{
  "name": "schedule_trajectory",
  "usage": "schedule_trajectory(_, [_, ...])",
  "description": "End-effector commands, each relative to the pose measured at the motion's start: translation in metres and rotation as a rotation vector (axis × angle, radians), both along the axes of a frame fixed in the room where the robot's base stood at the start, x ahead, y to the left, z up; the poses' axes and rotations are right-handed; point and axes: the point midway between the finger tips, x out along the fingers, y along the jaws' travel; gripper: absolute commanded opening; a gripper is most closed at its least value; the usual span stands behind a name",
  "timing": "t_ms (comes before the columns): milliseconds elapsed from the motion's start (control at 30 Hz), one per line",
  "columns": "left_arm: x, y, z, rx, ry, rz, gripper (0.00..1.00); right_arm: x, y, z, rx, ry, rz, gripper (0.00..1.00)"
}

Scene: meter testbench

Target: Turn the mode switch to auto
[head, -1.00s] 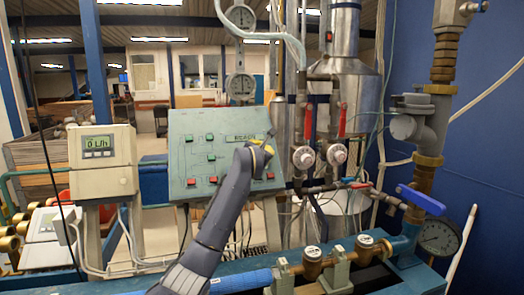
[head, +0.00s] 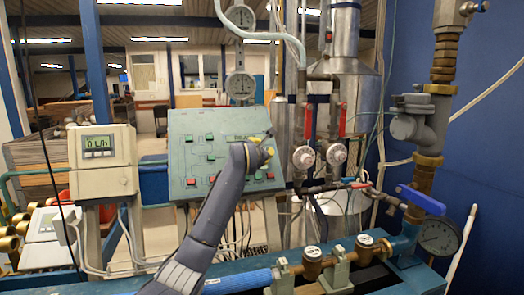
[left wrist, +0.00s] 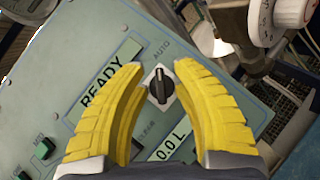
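The mode switch (left wrist: 160,86) is a black knob on a pale square plate on the green control panel (head: 190,135). The left wrist view shows it between the yellow fingertips of my left gripper (left wrist: 158,72), with space on both sides. The label AUTO is printed beyond the switch. The knob's pointer is nearly upright in that view; I cannot tell which mode it marks. My left gripper (head: 266,150) is at the panel's right side in the head view, where it hides the switch. My right gripper is not in view.
The panel has a READY display (left wrist: 108,80), a 0.0 L display (left wrist: 168,150) and several green and red buttons. A grey meter box (head: 98,162) stands to the left. Pipes with red-handled valves and dials (head: 336,153) stand close to the right.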

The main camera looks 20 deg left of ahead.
Motion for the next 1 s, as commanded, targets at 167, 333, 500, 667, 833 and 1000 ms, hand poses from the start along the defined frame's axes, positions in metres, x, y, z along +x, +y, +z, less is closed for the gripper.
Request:
schedule_trajectory(167, [0.000,0.000,0.000,0.000,0.000,0.000,0.32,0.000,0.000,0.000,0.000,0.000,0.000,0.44])
schedule_trajectory(333, [-0.002,0.000,0.000,0.000,0.000,0.000,0.32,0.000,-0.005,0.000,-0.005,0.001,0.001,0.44])
schedule_trajectory(500, [-0.014,0.000,0.003,0.000,-0.002,0.000,0.32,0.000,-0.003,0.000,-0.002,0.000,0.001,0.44])
schedule_trajectory(667, [-0.037,-0.001,0.006,0.001,-0.002,0.000,0.32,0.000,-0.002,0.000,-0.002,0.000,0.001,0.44])
schedule_trajectory(833, [-0.064,-0.002,0.010,0.001,-0.002,0.000,0.32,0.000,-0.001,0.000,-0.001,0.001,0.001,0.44])
schedule_trajectory(1000, [-0.088,-0.004,0.014,0.001,-0.002,0.000,0.32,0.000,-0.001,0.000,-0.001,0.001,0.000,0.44])
